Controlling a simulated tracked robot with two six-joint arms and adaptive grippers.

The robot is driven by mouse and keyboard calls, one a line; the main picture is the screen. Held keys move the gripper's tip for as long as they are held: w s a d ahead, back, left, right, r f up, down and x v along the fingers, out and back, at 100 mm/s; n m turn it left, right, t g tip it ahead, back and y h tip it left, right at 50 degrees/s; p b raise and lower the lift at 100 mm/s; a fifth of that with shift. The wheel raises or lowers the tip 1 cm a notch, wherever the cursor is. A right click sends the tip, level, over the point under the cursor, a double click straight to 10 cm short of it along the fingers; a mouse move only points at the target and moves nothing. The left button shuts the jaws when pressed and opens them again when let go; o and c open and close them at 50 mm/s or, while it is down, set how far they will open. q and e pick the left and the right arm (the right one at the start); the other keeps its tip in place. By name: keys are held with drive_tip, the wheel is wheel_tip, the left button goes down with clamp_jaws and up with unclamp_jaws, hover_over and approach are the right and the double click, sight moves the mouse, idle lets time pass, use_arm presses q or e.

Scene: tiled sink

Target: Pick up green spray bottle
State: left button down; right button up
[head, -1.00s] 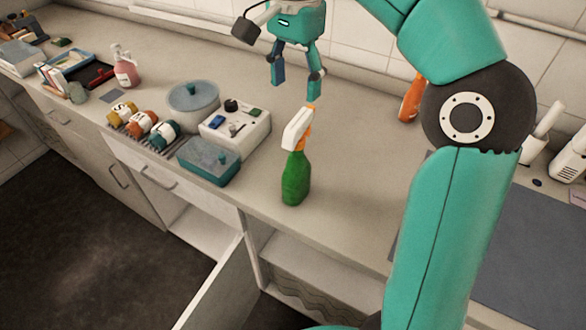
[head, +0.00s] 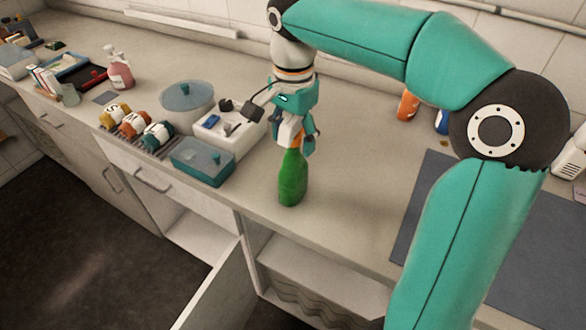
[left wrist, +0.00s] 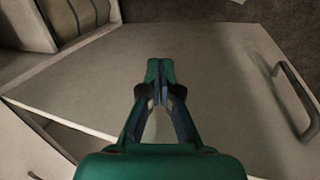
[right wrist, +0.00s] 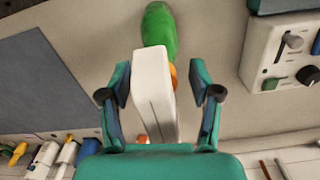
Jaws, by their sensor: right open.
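The green spray bottle (head: 292,180) stands upright on the counter near its front edge. My right gripper (head: 294,146) is over its top, with fingers on either side of the spray head, which they partly hide in the head view. In the right wrist view, the white and orange spray head (right wrist: 152,92) lies between the open fingers, with gaps to both, and the green body (right wrist: 158,28) shows beyond. My left gripper (left wrist: 160,72) shows only in the left wrist view; its fingertips are together, with nothing seen between them, above a pale cabinet door.
A white box with knobs (head: 228,134) and a teal lidded container (head: 202,162) stand left of the bottle. A lidded pot (head: 187,102) and several labelled jars (head: 133,124) are further left. An orange bottle (head: 408,105) stands behind right. An open cabinet door (head: 212,290) juts out below the counter.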

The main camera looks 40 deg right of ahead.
drive_tip(key=shift+f, duration=0.1)
clamp_jaws()
idle(0.3)
idle(0.4)
